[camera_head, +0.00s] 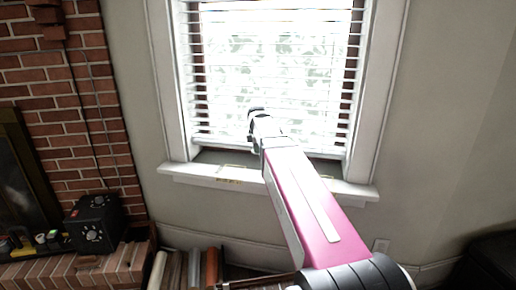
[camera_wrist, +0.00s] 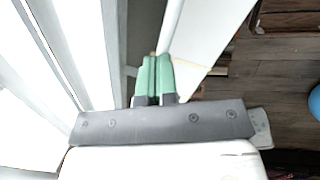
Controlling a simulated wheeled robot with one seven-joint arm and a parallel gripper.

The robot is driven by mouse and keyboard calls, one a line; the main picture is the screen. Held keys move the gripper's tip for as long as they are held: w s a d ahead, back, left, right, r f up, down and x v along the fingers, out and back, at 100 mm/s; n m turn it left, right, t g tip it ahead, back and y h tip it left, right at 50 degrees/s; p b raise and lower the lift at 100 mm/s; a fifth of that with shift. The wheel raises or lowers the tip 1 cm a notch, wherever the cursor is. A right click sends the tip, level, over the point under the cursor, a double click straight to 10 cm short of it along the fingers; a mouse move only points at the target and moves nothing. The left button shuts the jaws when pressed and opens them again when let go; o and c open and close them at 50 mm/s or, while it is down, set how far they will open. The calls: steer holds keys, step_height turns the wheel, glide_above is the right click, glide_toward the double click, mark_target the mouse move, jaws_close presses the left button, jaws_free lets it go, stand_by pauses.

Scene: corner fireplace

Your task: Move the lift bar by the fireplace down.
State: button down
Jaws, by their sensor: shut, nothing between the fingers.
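The window (camera_head: 275,70) right of the fireplace has white slatted blinds, with a pale bottom bar (camera_head: 215,143) across its lower part. I cannot tell for sure which bar is the lift bar. My arm reaches up in front of the window, and its end overlaps the lower slats in the head view. My gripper (camera_wrist: 155,60) has green fingers, held together and empty in the wrist view. They are above or beside a white ledge (camera_wrist: 197,45), with bright white strips (camera_wrist: 75,45) to the left. I cannot tell whether the fingertips touch anything.
The white window sill (camera_head: 215,177) juts out below the window. The brick fireplace (camera_head: 95,110) is at left, with a black box with knobs (camera_head: 93,222) on its hearth. Several upright book-like items (camera_head: 185,270) stand below the sill. Wooden floor (camera_wrist: 275,85) shows at right in the wrist view.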

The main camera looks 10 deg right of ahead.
step_height(320, 180, down, 7)
steer(key=shift+r, duration=0.1)
steer(key=shift+s+f, duration=0.1)
steer(key=shift+f, duration=0.35)
steer(key=shift+f, duration=0.1)
